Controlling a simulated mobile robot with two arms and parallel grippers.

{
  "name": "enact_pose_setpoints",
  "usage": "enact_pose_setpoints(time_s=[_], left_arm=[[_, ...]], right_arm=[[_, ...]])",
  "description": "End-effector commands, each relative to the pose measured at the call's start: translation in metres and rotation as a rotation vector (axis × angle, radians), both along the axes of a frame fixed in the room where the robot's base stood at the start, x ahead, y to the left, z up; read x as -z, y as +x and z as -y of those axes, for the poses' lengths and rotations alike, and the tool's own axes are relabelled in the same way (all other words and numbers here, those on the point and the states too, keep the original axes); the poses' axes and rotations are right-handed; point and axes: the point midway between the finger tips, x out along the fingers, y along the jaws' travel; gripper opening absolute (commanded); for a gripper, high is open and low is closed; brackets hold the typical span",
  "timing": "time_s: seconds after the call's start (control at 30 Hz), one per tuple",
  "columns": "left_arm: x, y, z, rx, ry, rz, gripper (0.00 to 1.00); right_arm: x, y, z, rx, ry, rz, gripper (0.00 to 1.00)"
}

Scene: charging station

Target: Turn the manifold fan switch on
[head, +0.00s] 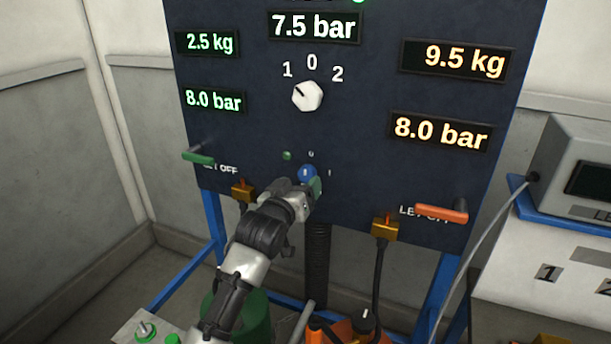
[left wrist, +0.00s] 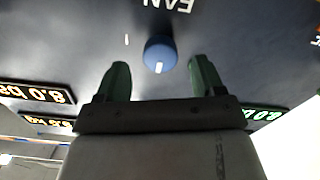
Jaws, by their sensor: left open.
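The fan switch is a round blue knob (head: 307,172) low in the middle of the dark panel, with small marks 0 and 1 by it. In the left wrist view the blue knob (left wrist: 160,55) shows a white pointer line, below the upside-down word FAN. My left gripper (head: 313,186) is in front of the panel at the knob and partly covers it. In the left wrist view its two green fingers (left wrist: 161,80) are apart, one to each side of the knob, with nothing between them gripped. Contact cannot be told. My right gripper is not in view.
A white selector knob (head: 307,95) sits higher on the panel (head: 350,160). A green lever (head: 198,157) is at left and an orange lever (head: 442,213) at right. Yellow cable plugs (head: 384,226) hang below. A grey device (head: 585,165) stands at right.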

Motion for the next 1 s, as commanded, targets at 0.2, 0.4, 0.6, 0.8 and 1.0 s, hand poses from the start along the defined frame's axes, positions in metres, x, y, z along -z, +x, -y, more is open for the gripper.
enact_pose_setpoints(time_s=[0.2,0.4,0.6,0.8,1.0], left_arm=[[-0.001,0.024,0.010,0.000,0.000,-0.001,0.69],[0.000,0.033,0.014,0.000,0.000,-0.001,0.69],[0.000,0.034,0.014,0.000,0.000,-0.001,0.69],[0.000,0.034,0.014,0.000,0.000,-0.001,0.55],[0.000,0.034,0.014,0.000,0.000,-0.001,0.24]], right_arm=[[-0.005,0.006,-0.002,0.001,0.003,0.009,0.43],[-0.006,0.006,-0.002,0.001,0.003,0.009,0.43],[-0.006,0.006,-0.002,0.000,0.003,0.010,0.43],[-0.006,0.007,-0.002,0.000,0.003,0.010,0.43],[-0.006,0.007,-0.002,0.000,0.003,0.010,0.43]])
